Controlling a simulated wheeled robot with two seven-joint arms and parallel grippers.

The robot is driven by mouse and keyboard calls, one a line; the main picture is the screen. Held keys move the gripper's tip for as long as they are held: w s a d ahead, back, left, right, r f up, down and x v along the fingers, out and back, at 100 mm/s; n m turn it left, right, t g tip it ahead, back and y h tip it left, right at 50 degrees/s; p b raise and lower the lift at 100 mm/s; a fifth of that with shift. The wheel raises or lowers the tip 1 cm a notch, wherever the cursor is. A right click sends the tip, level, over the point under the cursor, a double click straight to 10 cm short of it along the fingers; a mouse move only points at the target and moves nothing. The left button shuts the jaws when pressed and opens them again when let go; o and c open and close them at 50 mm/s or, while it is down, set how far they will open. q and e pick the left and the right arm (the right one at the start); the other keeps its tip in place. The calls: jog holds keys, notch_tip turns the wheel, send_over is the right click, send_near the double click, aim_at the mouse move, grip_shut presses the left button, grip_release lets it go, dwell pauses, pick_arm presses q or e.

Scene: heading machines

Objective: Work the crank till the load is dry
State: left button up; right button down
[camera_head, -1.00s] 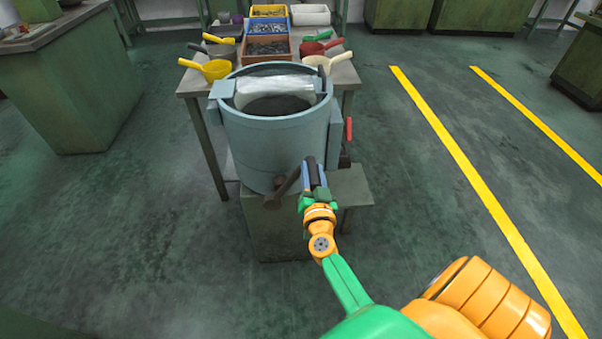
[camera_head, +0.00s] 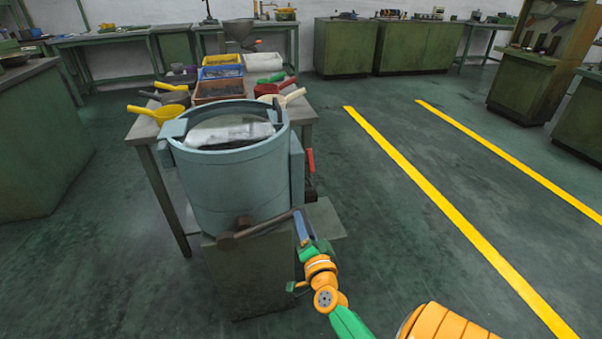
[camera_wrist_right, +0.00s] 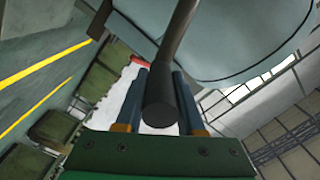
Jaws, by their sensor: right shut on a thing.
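The blue-grey drum (camera_head: 235,185) stands upright on a green block-like stand (camera_head: 250,280). A whitish, glossy piece (camera_head: 228,134) spans its open top, and the dark inside shows only as a strip, so the load's state cannot be told. The crank (camera_head: 262,227) is at the drum's lower front, its arm pointing right and slightly up from the hub. My right gripper (camera_head: 303,228) is shut on the crank's handle. In the right wrist view the dark handle (camera_wrist_right: 162,105) sits between the two blue fingers. My left gripper is not in view.
A table (camera_head: 150,130) behind the drum holds bins, a yellow scoop (camera_head: 160,114) and a red scoop (camera_head: 272,88). A red lever (camera_head: 310,160) is on the drum's right side. Green cabinets (camera_head: 345,47) line the back. The floor to the right is clear, with yellow lines.

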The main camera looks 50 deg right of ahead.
jog(key=shift+d+f, duration=0.1)
jog(key=shift+f, duration=0.1)
dwell(0.3)
jog(key=c, duration=0.5)
grip_release()
jog(key=v, duration=0.7)
jog(key=shift+s, duration=0.1)
jog(key=shift+s, duration=0.1)
